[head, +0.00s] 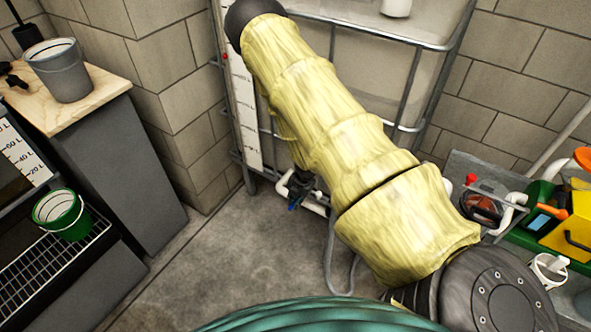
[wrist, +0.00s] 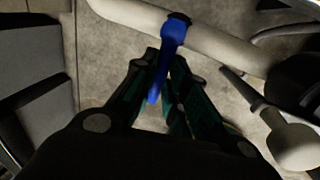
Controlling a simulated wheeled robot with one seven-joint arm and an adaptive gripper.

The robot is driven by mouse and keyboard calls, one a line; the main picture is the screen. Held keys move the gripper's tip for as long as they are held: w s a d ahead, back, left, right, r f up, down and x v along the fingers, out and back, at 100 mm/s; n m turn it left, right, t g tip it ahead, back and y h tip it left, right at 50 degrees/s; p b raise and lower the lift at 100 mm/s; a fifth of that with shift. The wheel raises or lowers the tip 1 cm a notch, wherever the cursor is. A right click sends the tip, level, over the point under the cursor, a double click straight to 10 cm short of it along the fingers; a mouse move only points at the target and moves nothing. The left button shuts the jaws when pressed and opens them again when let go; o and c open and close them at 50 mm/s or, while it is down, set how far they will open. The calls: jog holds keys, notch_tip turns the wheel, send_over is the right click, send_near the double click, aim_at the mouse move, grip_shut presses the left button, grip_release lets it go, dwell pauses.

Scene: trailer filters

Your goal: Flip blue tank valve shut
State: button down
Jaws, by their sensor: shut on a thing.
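The blue valve handle (wrist: 172,45) is in the wrist view, at the upper middle, on a pale pipe (wrist: 225,40). The handle's lower part reaches down between the two fingers of my gripper (wrist: 165,75), which are closed on it. In the head view my yellow-sleeved arm hides most of the valve. A small dark blue bit of the valve area (head: 293,203) shows beside the white pipe (head: 312,204) at the foot of the caged tank (head: 345,70). My gripper is mostly hidden there.
A grey bucket (head: 61,72) stands on a wooden top at the left, and a green bucket (head: 62,213) on a grating below. A cluttered bench (head: 510,172) with a pump (head: 482,207) and a yellow-orange case is at the right. The concrete floor (head: 225,265) between is clear.

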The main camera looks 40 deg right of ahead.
jog(key=c, duration=1.4)
grip_release()
jog(key=shift+c, duration=0.2)
jog(key=shift+r, duration=0.1)
notch_tip(320, 180, up, 12)
jog(key=s+d, duration=0.1)
jog(key=s, duration=0.1)
jog(key=shift+f, duration=0.2)
jog(key=shift+s+a, duration=0.1)
jog(key=shift+s, duration=0.05)
